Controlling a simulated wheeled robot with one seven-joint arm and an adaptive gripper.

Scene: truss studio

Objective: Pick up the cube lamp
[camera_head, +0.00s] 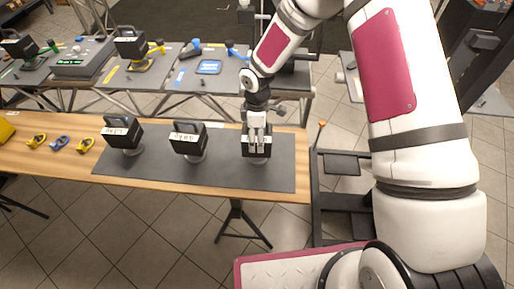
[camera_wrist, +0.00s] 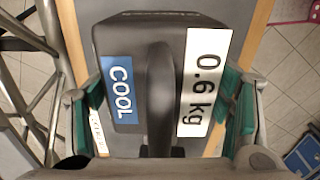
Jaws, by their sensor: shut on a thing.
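A dark cube lamp (camera_head: 257,158) is at the right end of the dark mat (camera_head: 222,180) on the wooden table. My gripper (camera_head: 257,146) reaches down over it from above. In the wrist view the lamp's dark body (camera_wrist: 160,28) lies between my gripper's two green-padded fingers, which are shut on its left and right sides. A raised handle (camera_wrist: 160,95) runs down its middle. A blue label (camera_wrist: 121,90) reads "COOL" and a white label (camera_wrist: 204,83) reads "0.6 kg". I cannot tell whether its base touches the mat.
Two similar lamps stand to the left on the mat, a middle one (camera_head: 188,142) and a left one (camera_head: 123,134). Yellow and blue clamps (camera_head: 60,143) lie on bare wood farther left. A grey table (camera_head: 140,85) with more gear stands behind. The mat's front strip is clear.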

